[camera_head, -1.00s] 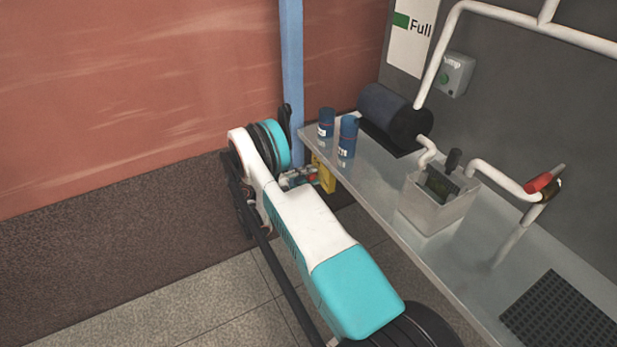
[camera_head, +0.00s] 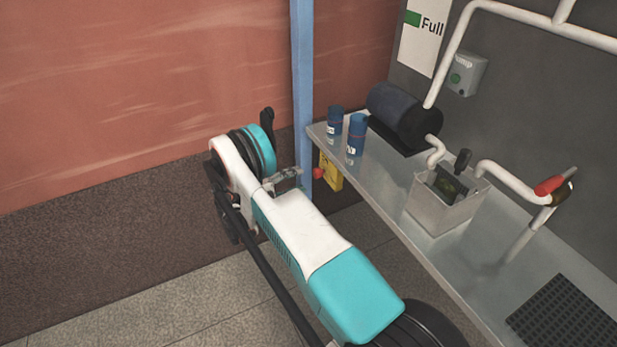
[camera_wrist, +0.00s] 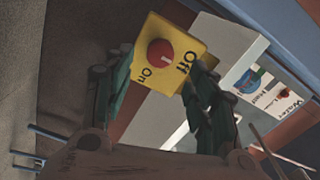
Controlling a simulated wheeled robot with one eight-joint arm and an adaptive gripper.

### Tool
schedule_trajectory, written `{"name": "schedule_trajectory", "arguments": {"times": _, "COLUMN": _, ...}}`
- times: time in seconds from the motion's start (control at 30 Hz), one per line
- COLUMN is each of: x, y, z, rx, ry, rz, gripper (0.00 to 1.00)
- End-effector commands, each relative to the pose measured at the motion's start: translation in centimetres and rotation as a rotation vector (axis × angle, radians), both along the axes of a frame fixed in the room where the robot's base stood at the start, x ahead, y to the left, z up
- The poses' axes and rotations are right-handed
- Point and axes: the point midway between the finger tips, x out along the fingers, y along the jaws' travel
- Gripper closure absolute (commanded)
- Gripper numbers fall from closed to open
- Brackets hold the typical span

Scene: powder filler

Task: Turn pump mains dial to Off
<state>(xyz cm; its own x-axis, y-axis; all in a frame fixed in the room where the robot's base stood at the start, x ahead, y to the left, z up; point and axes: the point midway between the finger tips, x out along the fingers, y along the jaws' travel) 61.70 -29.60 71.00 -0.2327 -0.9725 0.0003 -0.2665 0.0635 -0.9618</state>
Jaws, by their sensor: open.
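The pump mains dial is a red round knob (camera_wrist: 160,52) on a yellow box (camera_wrist: 190,42) marked "Off" and "On". In the wrist view it lies ahead of my gripper (camera_wrist: 160,66), between the two open fingers in the picture. A small pale mark shows on the knob, but which label it points at is too small to tell. In the head view the yellow box (camera_head: 332,176) hangs below the bench end, with the red knob (camera_head: 318,173) on its left side. My gripper (camera_head: 284,180) is left of the knob, apart from it and empty.
A blue post (camera_head: 303,90) stands close behind the box. The bench (camera_head: 385,190) holds two blue cans (camera_head: 357,135), a dark motor (camera_head: 405,115) and a grey tank (camera_head: 440,210). A grey pump switch (camera_head: 467,75) is on the wall. Floor is clear left of the bench.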

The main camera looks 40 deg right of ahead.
Motion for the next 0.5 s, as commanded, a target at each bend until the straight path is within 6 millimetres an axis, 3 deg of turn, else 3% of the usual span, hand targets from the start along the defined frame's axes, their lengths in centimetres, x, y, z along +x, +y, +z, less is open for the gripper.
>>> {"name": "schedule_trajectory", "arguments": {"times": 0.2, "x": 0.8, "y": 3.1, "z": 0.0, "rx": 0.0, "ry": 0.0, "rz": 0.002, "gripper": 0.48}}
{"name": "schedule_trajectory", "arguments": {"times": 0.5, "x": 1.0, "y": 3.9, "z": 0.0, "rx": 0.0, "ry": 0.0, "rz": 0.0, "gripper": 0.48}}
